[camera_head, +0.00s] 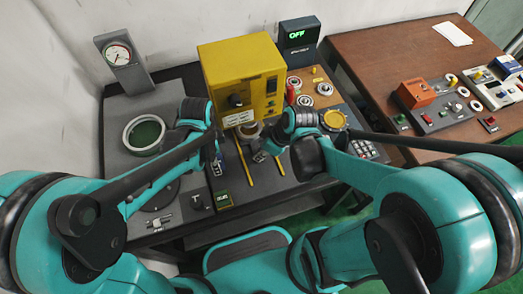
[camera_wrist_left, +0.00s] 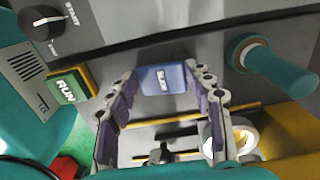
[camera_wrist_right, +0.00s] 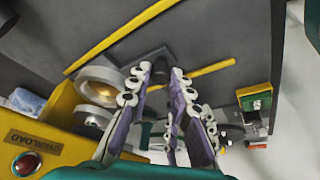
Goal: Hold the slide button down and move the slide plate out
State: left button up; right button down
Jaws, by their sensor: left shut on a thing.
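The blue slide button (camera_wrist_left: 163,80) sits between the fingers of my left gripper (camera_wrist_left: 165,78), which is shut on it; how far it is pressed cannot be told. In the head view my left gripper (camera_head: 216,153) is beside the left yellow rail. The dark slide plate lies between two yellow rails and bears a pale ring (camera_wrist_right: 103,86). A small dark handle (camera_wrist_right: 154,62) stands on the plate. My right gripper (camera_wrist_right: 160,72) has a gap between its fingertips, with the handle at or just beyond them; contact cannot be told.
A yellow machine housing (camera_head: 240,75) stands over the back end of the rails. A brown table (camera_head: 390,55) with other devices stands at the right.

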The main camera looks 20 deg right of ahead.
jog(key=s, duration=1.1)
jog(key=shift+s, duration=0.15)
jog(key=c, duration=1.4)
grip_release()
jog(key=v, duration=1.2)
